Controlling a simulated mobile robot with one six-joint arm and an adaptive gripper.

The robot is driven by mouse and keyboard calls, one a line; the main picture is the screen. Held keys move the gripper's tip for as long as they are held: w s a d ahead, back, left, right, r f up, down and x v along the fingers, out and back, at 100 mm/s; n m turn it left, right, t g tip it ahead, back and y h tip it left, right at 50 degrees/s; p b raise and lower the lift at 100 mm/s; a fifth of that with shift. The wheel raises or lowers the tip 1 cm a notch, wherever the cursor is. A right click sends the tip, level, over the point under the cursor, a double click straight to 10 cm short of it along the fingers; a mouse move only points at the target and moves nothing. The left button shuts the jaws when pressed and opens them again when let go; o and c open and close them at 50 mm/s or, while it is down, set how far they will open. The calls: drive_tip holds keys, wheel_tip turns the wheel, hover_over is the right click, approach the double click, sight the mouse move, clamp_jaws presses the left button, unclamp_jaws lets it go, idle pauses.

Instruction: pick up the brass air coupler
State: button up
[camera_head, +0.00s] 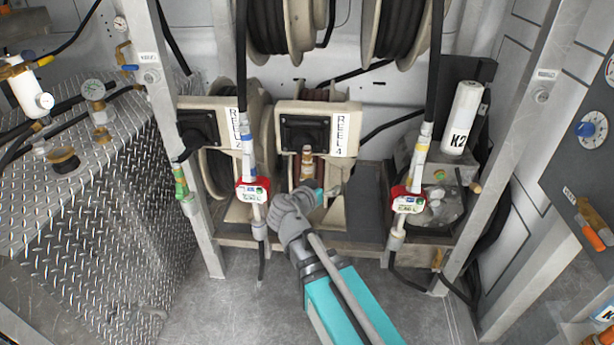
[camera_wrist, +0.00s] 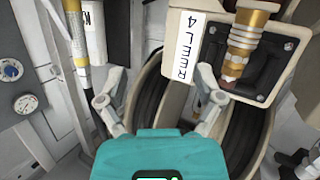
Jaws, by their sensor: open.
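The brass air coupler (camera_head: 307,162) hangs upright at the front of the reel 4 housing, below its dark square outlet. In the wrist view the brass air coupler (camera_wrist: 243,42) is at the upper right, in front of the black plate, with gold and brown ringed sections. My gripper (camera_head: 325,192) is just below and slightly right of the coupler in the head view. In the wrist view my gripper (camera_wrist: 158,98) has its two grey fingers spread wide with nothing held between them. The coupler lies beyond and to the right of the right finger, apart from it.
The beige reel 4 housing (camera_head: 343,120) stands behind the coupler. A white K2 cylinder (camera_head: 462,118) stands at right. A steel frame post (camera_head: 170,120) is at left. The floor in front is clear.

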sight(305, 165)
drive_tip(key=a+f+t+y+b, duration=0.1)
drive_tip(key=a+t+b, duration=0.3)
drive_tip(key=a, duration=0.5)
drive_tip(key=shift+s+a+n+y, duration=0.25)
drive_tip(key=shift+a+n+y, duration=0.15)
drive_tip(key=shift+y, duration=0.2)
drive_tip(key=shift+x, duration=4.35)
drive_tip(key=shift+w, duration=0.1)
drive_tip(key=shift+x, duration=2.5)
drive_tip(key=shift+d+r, duration=0.1)
